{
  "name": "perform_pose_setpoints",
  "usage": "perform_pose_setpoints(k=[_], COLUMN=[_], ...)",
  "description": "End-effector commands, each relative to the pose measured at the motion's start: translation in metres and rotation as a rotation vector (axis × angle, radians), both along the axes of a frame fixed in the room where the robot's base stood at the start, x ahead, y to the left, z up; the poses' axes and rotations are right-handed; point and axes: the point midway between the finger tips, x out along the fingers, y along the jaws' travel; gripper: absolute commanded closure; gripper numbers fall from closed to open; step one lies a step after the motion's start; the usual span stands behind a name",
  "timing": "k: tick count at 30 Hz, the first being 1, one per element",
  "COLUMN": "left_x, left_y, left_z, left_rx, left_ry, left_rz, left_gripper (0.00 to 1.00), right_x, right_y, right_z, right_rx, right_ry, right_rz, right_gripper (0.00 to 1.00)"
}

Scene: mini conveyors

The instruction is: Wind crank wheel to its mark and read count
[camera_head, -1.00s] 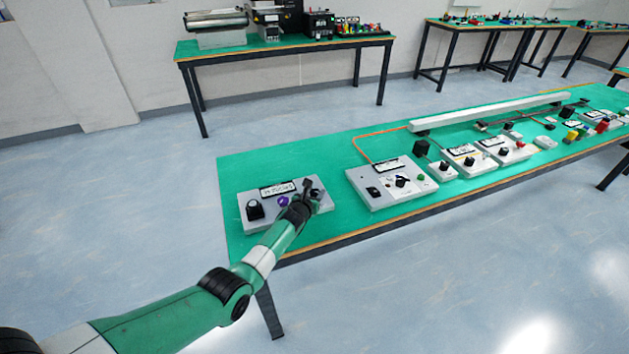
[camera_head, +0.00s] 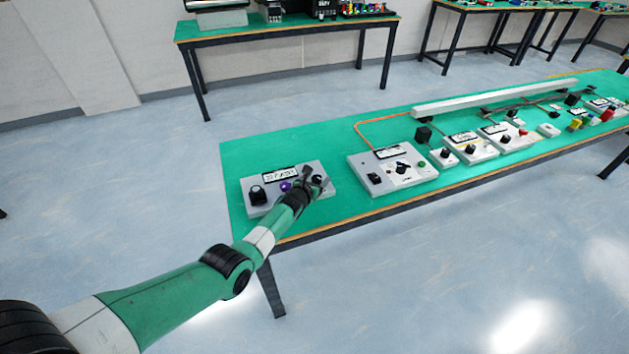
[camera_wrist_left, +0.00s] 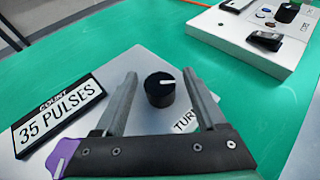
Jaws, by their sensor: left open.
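A light grey box (camera_head: 262,208) stands at the left end of the green bench. A black round knob with a white line (camera_wrist_left: 160,92) sits on it beside a TURN label (camera_wrist_left: 184,126). The count display (camera_wrist_left: 60,112) reads 35 PULSES. My left gripper (camera_head: 317,180) is over the box's right end. In the left wrist view its open fingers (camera_wrist_left: 160,78) lie either side of the black knob, with gaps on both sides. A purple part with a white line (camera_wrist_left: 62,158) is partly hidden by the gripper. I cannot tell which part is called the crank wheel. My right gripper is not in view.
Another black knob (camera_head: 257,194) is on the box's left end. A second grey control box (camera_head: 378,185) stands to the right, with more devices farther along the bench. A long white rail (camera_head: 480,105) runs behind them. Green bench surface (camera_head: 238,152) is clear behind the box.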

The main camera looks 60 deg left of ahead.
Motion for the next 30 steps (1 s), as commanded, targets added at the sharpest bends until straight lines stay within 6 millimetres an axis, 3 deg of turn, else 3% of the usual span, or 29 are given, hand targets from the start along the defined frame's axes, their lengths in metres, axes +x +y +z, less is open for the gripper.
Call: perform_pose_setpoints(k=[5, 12, 16, 22, 30], left_x=[-0.011, -0.045, -0.064, -0.079, -0.08], left_y=[-0.01, -0.039, -0.055, -0.069, -0.07], left_z=[0.013, 0.035, 0.043, 0.046, 0.044], left_rx=[-0.001, -0.002, -0.001, -0.001, 0.0], left_ry=[0.002, 0.003, 0.002, 0.001, 0.0], left_rz=[0.0, -0.001, -0.001, -0.001, -0.001], left_gripper=[0.27, 0.27, 0.27, 0.27, 0.27], right_x=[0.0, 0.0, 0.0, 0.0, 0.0], right_y=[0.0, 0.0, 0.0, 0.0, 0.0], right_z=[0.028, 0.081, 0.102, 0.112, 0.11], right_rx=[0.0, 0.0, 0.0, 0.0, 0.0], right_ry=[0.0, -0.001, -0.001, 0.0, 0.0], right_rz=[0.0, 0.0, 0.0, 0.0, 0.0], right_gripper=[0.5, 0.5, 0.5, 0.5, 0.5])
